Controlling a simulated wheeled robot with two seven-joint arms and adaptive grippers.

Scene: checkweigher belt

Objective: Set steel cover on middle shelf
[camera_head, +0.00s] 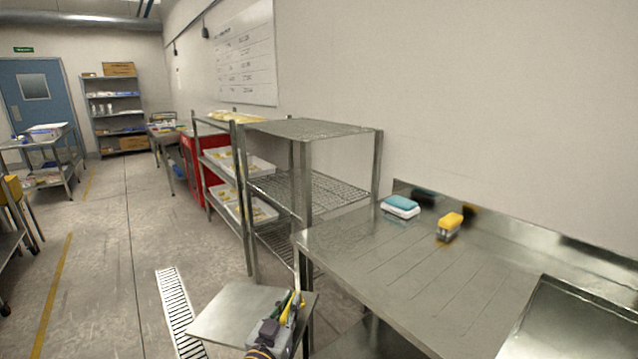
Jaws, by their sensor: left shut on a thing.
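The steel cover (232,308) is a flat, square grey sheet at the bottom centre, held roughly level above the floor. My left gripper (290,308) comes in from the bottom edge and is shut on the cover's right part; the exact finger contact is hard to make out. The steel rack (310,129) stands beyond it, with a top shelf and a wire middle shelf (322,188) below. The part of the middle shelf in view is bare. The cover is apart from the rack, nearer to me and lower in the picture. My right gripper is not in view.
A steel counter (400,270) with a sink (580,325) stands at the right, close to the rack. A blue-and-white sponge (401,207) and a yellow item (450,225) lie on it. A rack with white trays (250,212) stands behind. The floor at left is open, with a drain grate (175,305).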

